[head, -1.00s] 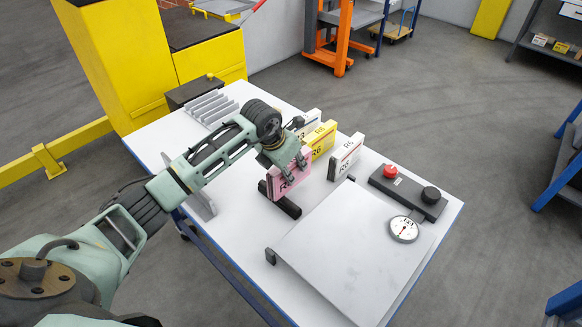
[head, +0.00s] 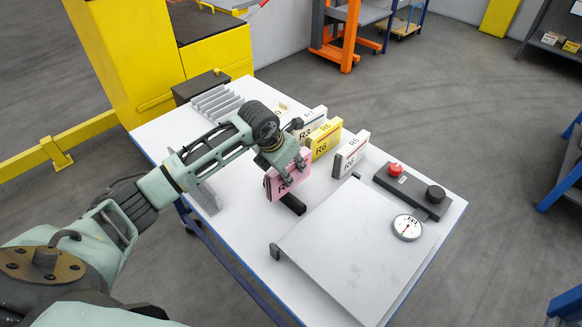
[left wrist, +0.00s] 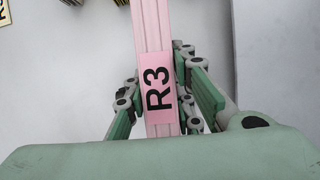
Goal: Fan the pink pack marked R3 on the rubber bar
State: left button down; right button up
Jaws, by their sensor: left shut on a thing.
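The pink pack marked R3 (head: 289,181) is held by my left gripper (head: 296,160) at the middle of the white table. In the left wrist view the pink pack (left wrist: 152,35) runs upright between the two fingers of my left gripper (left wrist: 160,92), its R3 label facing the camera. The black rubber bar (head: 294,204) lies on the table at the pack's lower edge, partly hidden by it. I cannot tell whether the pack touches the bar. My right gripper is not in view.
A yellow R6 pack (head: 324,140), a white R6 pack (head: 351,154) and another white pack (head: 311,123) stand close behind. A pale plate (head: 345,250) with a dial gauge (head: 407,228) and a black box with a red button (head: 395,169) are at the right. A grey rack (head: 216,103) stands at the back left.

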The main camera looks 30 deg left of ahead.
aim_at(278, 179)
pick_arm(q)
jog(key=shift+s, duration=0.15)
jog(key=shift+s+a+f, duration=0.15)
jog(key=shift+s+a, duration=0.05)
jog(key=shift+s, duration=0.35)
jog(key=shift+s, duration=0.1)
jog(key=shift+s+a, duration=0.25)
jog(key=shift+s, duration=0.3)
jog(key=shift+s, duration=0.1)
jog(key=shift+s+a+p, duration=0.1)
jog(key=shift+s+p, duration=0.05)
jog(key=shift+p, duration=0.15)
jog(key=shift+s+a, duration=0.1)
jog(key=shift+s, duration=0.3)
jog(key=shift+s, duration=0.2)
jog(key=shift+s+a, duration=0.25)
jog(key=shift+s, duration=0.1)
